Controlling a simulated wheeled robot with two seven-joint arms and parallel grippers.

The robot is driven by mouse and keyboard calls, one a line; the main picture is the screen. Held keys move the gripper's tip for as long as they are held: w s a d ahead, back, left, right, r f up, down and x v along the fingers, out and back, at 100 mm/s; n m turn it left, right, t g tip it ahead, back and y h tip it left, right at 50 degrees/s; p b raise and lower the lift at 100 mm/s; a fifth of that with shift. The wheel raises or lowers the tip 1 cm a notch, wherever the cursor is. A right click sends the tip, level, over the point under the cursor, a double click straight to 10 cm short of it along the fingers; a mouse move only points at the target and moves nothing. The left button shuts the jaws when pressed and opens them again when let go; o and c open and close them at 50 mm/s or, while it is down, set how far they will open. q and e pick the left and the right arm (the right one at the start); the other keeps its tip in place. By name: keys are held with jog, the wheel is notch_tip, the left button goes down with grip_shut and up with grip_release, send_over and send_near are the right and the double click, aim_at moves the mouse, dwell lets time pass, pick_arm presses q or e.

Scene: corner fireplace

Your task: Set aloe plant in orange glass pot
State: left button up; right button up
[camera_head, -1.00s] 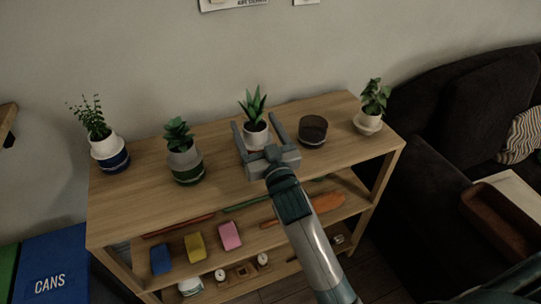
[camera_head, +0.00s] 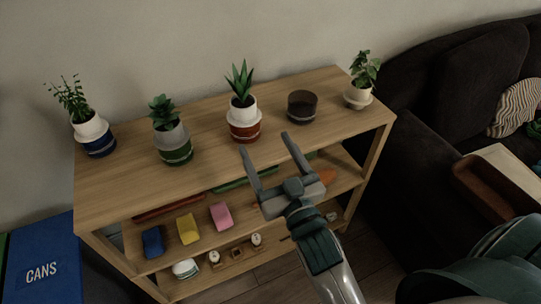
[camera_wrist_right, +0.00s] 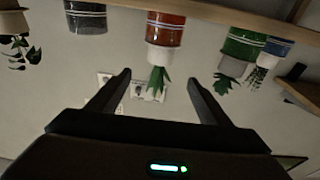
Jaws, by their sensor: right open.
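The aloe plant (camera_head: 240,82) stands upright in its white pot (camera_head: 243,108). The white pot sits in the orange glass pot (camera_head: 244,131), which looks reddish, on the shelf top. My right gripper (camera_head: 266,145) is open and empty, in front of the orange pot and apart from it. The right wrist view is upside down; it shows the aloe (camera_wrist_right: 158,82) with its white pot and the orange glass pot (camera_wrist_right: 165,30) beyond the open fingers. My left gripper is out of view.
On the wooden shelf (camera_head: 210,170) an empty dark glass pot (camera_head: 302,107) stands right of the aloe. A green-potted plant (camera_head: 173,149) and a blue-potted plant (camera_head: 99,146) stand left; a white-potted plant (camera_head: 358,98) stands far right. A dark sofa (camera_head: 440,130) is at the right.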

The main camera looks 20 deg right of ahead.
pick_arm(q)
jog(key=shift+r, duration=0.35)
pick_arm(e)
jog(key=shift+s, duration=0.7)
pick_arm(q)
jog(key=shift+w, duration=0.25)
pick_arm(e)
jog(key=shift+f, duration=0.1)
